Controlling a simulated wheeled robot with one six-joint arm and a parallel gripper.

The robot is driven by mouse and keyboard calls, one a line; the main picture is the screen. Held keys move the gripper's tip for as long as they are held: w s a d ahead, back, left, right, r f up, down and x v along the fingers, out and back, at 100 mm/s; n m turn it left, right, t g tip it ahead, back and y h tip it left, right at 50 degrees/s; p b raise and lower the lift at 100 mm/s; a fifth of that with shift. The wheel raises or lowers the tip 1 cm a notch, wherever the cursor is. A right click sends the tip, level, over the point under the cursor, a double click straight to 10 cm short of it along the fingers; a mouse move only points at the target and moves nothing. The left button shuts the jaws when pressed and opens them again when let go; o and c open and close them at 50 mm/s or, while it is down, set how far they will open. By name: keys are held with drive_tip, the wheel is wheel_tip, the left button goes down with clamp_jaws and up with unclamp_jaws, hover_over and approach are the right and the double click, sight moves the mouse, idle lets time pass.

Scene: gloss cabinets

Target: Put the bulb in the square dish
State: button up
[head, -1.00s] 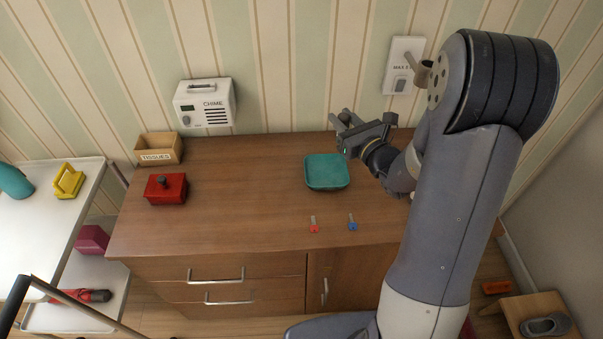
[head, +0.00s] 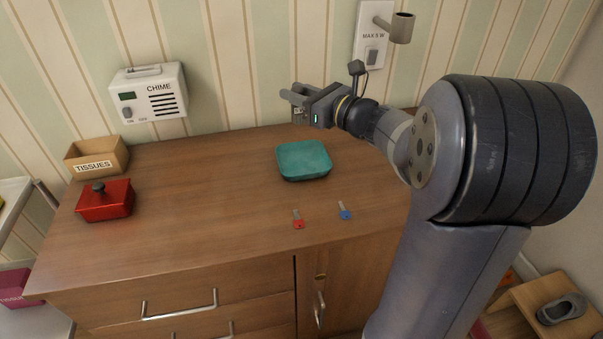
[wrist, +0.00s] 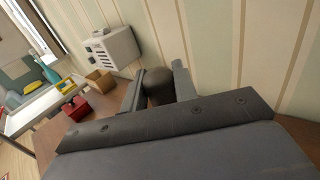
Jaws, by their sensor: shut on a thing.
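The teal square dish (head: 303,160) sits on the wooden cabinet top, right of its middle. My gripper (head: 292,95) is above and behind the dish in the head view, near the striped wall, with its fingers pointing left. In the wrist view my gripper (wrist: 168,80) is shut on a dark rounded thing, which I take to be the bulb (wrist: 158,90). The bulb's far side is hidden, and I cannot make it out clearly in the head view. The gripper and the bulb are apart from the dish.
A lamp holder (head: 402,27) on a wall plate marked MAX 5 W is behind my arm. A red key (head: 298,222) and a blue key (head: 345,212) lie before the dish. A red lidded box (head: 105,201), tissue box (head: 97,158) and wall chime (head: 150,94) are left.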

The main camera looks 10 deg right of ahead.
drive_tip(key=b, duration=0.1)
drive_tip(key=f+b, duration=0.1)
drive_tip(key=b, duration=0.2)
drive_tip(key=shift+s+d+f, duration=0.25)
drive_tip(key=shift+s+f, duration=0.05)
drive_tip(key=shift+f, duration=0.05)
drive_tip(key=shift+s+d+b, duration=0.1)
drive_tip(key=shift+s+b, duration=0.1)
drive_tip(key=shift+b, duration=0.9)
drive_tip(key=shift+s+b, duration=0.1)
drive_tip(key=shift+b, duration=0.25)
drive_tip(key=b, duration=0.4)
hover_over(302, 163)
wheel_tip(302, 163, down, 10)
drive_tip(key=shift+r, duration=0.15)
drive_tip(key=o, duration=0.9)
drive_tip(key=shift+o, duration=0.2)
